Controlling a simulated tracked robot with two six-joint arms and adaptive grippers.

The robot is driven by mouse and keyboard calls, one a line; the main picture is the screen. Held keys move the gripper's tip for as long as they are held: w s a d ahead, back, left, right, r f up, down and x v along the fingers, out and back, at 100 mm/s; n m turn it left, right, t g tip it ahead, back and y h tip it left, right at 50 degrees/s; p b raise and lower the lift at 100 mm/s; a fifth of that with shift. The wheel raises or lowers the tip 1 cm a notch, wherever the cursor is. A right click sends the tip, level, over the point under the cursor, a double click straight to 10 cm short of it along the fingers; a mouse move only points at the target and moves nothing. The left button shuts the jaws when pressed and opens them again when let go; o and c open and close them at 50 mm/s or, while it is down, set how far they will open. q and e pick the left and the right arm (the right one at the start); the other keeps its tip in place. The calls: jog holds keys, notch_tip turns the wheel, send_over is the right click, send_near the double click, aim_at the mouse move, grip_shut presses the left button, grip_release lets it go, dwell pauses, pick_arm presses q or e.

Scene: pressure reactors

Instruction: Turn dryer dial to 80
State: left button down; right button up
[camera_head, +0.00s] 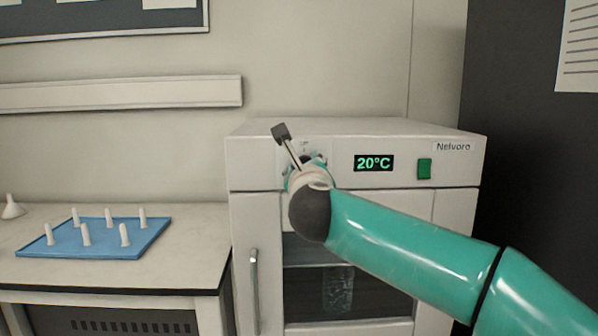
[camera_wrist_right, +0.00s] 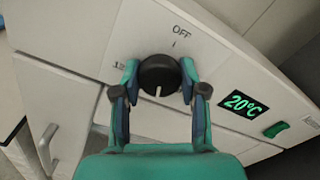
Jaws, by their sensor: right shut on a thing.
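The dryer (camera_head: 265,148) is a white box with a green display (camera_head: 373,163) reading 20°C. The same display shows in the right wrist view (camera_wrist_right: 243,104). The black round dial (camera_wrist_right: 160,78) is on its front panel, with a white pointer mark on it and "OFF" printed above. My right gripper (camera_wrist_right: 160,80) has its two fingers closed on either side of the dial, gripping it. In the head view my right wrist hides most of the dial and the gripper. My left gripper is not in view.
A green switch (camera_head: 424,168) sits right of the display. The dryer door has a vertical handle (camera_head: 254,290) and a window below. A blue tray (camera_head: 95,240) with several white pegs lies on the bench at left. A dark panel (camera_head: 530,150) stands at right.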

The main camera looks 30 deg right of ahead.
jog(key=o, duration=1.1)
jog(key=shift+w+f, duration=0.15)
jog(key=shift+o, duration=0.2)
jog(key=v, duration=1.2)
jog(key=shift+d, duration=0.1)
